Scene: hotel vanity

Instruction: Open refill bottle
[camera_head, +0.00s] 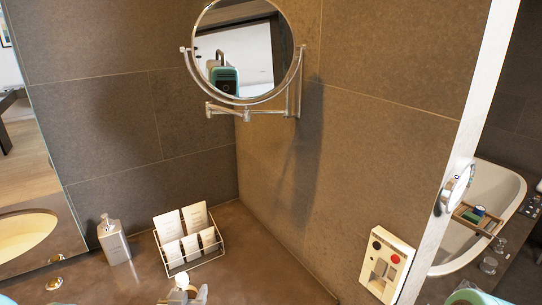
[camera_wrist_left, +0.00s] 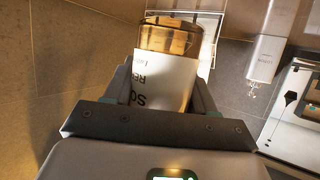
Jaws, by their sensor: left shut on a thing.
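The refill bottle has amber glass and a white label with dark letters. In the left wrist view the bottle (camera_wrist_left: 168,40) sits between the two dark fingers of my left gripper (camera_wrist_left: 165,90), which is shut on it. In the head view only a small light, rounded top of what seems to be this bottle (camera_head: 182,283) shows at the bottom edge, beside grey gripper parts. Its lower part is out of frame there, and I cannot make out its cap clearly. My right gripper is not in view.
A metal soap dispenser (camera_head: 113,241) and a wire rack with white cards (camera_head: 190,262) stand on the brown counter (camera_head: 250,270). A cream wall panel (camera_head: 387,265) is at right. A round mirror (camera_head: 247,50) hangs on a jointed wall arm. The counter's middle looks clear.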

